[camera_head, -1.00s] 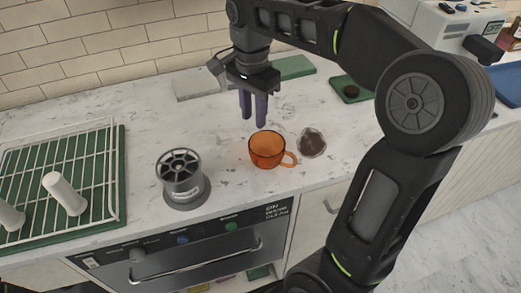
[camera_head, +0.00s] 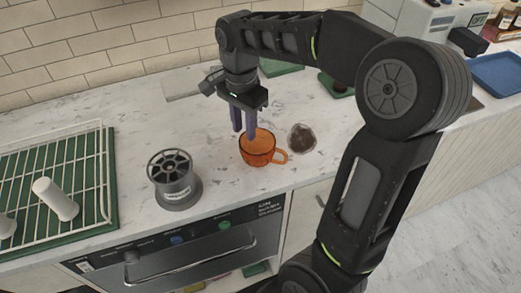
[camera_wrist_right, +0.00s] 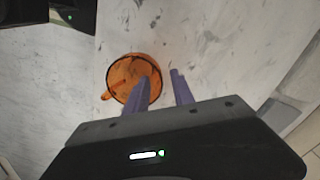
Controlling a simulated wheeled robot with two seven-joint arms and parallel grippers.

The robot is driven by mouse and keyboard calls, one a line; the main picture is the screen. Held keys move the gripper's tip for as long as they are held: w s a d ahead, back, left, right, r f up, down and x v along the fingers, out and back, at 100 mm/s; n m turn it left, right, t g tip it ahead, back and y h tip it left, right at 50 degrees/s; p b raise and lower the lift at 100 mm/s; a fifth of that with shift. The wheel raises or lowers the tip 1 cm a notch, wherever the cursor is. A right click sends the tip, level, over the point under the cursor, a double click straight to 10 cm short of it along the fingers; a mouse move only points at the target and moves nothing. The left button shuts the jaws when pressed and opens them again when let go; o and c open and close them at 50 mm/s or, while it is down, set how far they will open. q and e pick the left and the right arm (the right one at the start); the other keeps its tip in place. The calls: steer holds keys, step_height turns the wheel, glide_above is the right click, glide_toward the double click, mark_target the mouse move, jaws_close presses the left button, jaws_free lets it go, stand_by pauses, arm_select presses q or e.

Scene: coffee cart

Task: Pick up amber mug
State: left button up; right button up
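The amber mug (camera_head: 257,152) stands upright on the white marble counter, its handle pointing right in the head view. It also shows in the right wrist view (camera_wrist_right: 122,72), with its open top facing the camera. My right gripper (camera_head: 244,134) is just above the mug's far rim, fingers pointing down. In the wrist view one finger overlaps the mug's opening and the other is outside the mug. I cannot tell whether either touches it. My left gripper is not in view.
A grey cylindrical device (camera_head: 174,181) stands left of the mug. A small round container with dark contents (camera_head: 301,138) is close on the right. A wire rack over a green mat (camera_head: 100,215) lies at left. The tiled wall (camera_head: 90,45) is behind.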

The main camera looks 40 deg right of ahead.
steer(key=shift+f, duration=1.5)
jaws_close()
stand_by(0.6)
